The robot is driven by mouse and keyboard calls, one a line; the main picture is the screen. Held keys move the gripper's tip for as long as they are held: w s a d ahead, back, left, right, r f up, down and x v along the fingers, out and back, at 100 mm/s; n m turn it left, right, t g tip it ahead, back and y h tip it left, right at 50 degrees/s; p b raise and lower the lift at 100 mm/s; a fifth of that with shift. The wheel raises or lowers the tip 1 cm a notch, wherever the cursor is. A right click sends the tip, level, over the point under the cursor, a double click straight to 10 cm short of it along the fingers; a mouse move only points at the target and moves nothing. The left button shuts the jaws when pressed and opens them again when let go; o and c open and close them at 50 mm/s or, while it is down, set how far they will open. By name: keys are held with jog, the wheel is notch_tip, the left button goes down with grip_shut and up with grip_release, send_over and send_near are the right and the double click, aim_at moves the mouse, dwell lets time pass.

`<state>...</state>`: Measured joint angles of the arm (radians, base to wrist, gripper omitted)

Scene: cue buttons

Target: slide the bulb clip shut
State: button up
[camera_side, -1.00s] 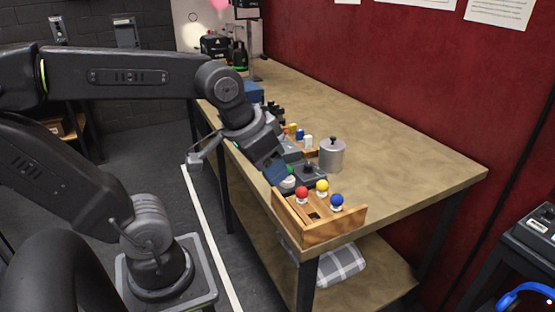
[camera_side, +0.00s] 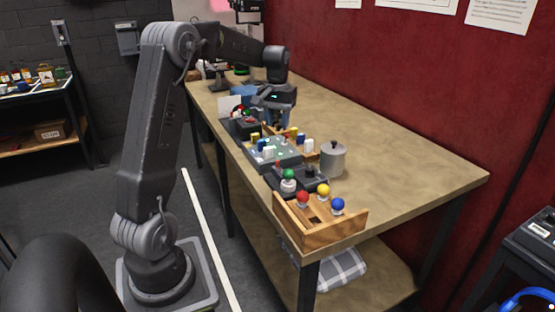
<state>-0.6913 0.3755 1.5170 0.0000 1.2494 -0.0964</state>
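A dark fixture (camera_side: 313,187) on the workbench carries a green bulb (camera_side: 288,174) standing upright in a white base. I take it for the bulb clip; a small black knob (camera_side: 310,171) stands on it to the right of the bulb. Whether the clip is slid open or shut is too small to tell. My gripper (camera_side: 279,124) points down farther back along the bench, over the far end of a wooden rack, well apart from the fixture. Its fingertips are small and dark, so their opening and any held thing cannot be made out.
A wooden box (camera_side: 337,231) with red, yellow and blue bulbs stands at the near bench corner. A grey lidded pot (camera_side: 333,160) is right of the fixture. A grey panel (camera_side: 268,154) with coloured blocks lies behind it. The bench's right side is clear.

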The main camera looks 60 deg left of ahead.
notch_tip(320, 180, down, 13)
jog(key=shift+f, duration=0.1)
dwell(0.3)
jog(key=shift+c, duration=0.4)
grip_shut()
